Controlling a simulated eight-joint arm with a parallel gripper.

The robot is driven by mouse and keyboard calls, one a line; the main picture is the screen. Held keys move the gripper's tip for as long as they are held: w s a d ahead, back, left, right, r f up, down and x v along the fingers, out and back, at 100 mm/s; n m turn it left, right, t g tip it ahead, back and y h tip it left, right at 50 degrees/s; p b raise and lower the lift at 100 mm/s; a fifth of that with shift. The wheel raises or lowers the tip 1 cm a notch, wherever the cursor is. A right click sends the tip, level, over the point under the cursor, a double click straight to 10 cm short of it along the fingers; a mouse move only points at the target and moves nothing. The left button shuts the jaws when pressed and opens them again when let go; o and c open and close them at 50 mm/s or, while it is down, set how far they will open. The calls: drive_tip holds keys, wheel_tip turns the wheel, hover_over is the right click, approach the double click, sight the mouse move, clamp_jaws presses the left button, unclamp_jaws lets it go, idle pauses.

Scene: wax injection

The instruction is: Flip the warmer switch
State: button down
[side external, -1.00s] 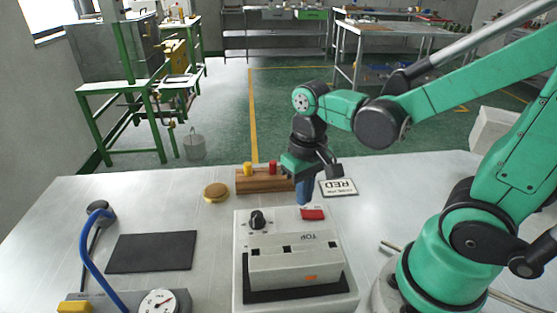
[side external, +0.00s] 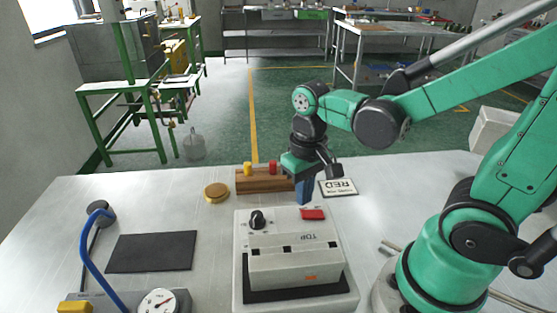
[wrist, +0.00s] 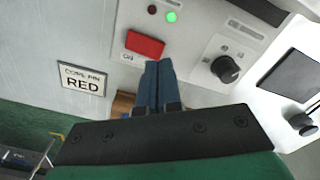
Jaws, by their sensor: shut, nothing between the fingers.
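The warmer (side external: 241,262) is a pale box on the table, with a block marked TOP on it. Its red switch (side external: 313,214) is at the back right of its top face, beside a black knob (side external: 257,220). In the wrist view the red switch (wrist: 145,44) has an ON label below it, and a green lamp (wrist: 171,17) is lit next to a dark red one. My gripper (side external: 304,203) points down just behind the switch. In the wrist view its blue fingers (wrist: 159,65) are together and empty, with the tips close to the switch's edge; contact cannot be told.
A white card reading RED (side external: 339,188) lies right of my gripper. A wooden block (side external: 262,187) with yellow and red pins stands behind the warmer, with a round brass piece (side external: 216,193) to its left. A dark mat (side external: 151,253) and a blue-handled device (side external: 98,262) are farther left.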

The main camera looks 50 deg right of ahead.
sight(303, 213)
drive_tip(key=shift+f, duration=1.55)
idle(0.9)
drive_tip(key=shift+r, duration=3.55)
drive_tip(key=w+n+t, duration=0.1)
drive_tip(key=t, duration=0.1)
drive_tip(key=w+a+r+n+t, duration=0.1)
drive_tip(key=t, duration=0.1)
drive_tip(key=w+r+n+t, duration=0.1)
drive_tip(key=t, duration=0.2)
drive_tip(key=shift+a, duration=0.2)
